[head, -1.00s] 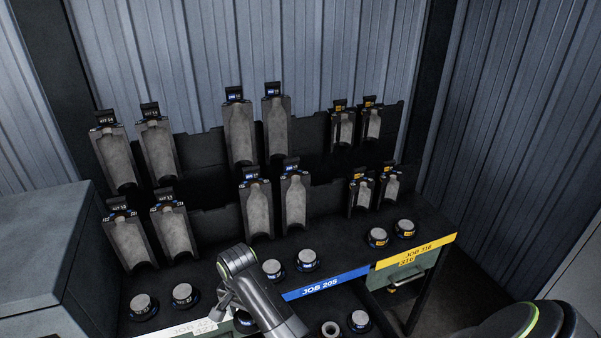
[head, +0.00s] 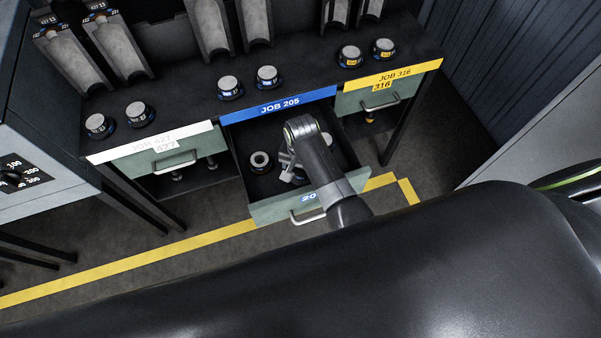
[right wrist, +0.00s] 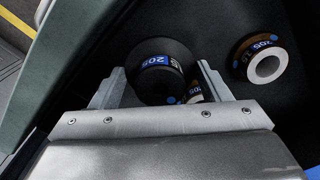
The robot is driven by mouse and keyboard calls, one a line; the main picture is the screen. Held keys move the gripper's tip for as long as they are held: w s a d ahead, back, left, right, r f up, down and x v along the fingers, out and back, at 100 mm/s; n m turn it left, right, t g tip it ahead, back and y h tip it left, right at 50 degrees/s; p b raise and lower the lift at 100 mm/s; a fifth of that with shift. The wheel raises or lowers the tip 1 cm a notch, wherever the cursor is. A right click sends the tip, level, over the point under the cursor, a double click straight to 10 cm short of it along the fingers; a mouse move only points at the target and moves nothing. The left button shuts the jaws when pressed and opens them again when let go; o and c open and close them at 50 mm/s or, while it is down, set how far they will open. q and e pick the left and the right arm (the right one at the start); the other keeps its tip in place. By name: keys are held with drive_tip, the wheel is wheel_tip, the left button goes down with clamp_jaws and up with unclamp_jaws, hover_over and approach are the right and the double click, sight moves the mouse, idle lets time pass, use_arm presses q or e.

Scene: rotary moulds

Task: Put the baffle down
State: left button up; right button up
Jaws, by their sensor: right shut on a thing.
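My right gripper (head: 289,168) reaches down into the open JOB 205 drawer (head: 285,207). It is shut on the baffle, a dark round piece with a blue 205 label (right wrist: 160,64), seen between the fingers in the right wrist view. My left gripper is out of view.
Above is the black bench (head: 180,85) with round pieces and mould halves. The JOB 427 drawer (head: 165,150) and JOB 316 drawer (head: 375,98) flank it.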

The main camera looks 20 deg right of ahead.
sight(302, 176)
drive_tip(key=shift+f+b, duration=0.35)
drive_tip(key=shift+f, duration=1.8)
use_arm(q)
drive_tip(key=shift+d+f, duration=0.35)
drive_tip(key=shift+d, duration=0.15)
use_arm(e)
drive_tip(key=o, duration=0.7)
drive_tip(key=shift+f, duration=0.15)
drive_tip(key=o, duration=0.5)
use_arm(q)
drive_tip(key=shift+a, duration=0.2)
use_arm(e)
drive_tip(key=shift+r, duration=0.55)
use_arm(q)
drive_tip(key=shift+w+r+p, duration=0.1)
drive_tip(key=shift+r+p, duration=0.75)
use_arm(e)
wheel_tip(302, 176, up, 11)
drive_tip(key=shift+r, duration=0.1)
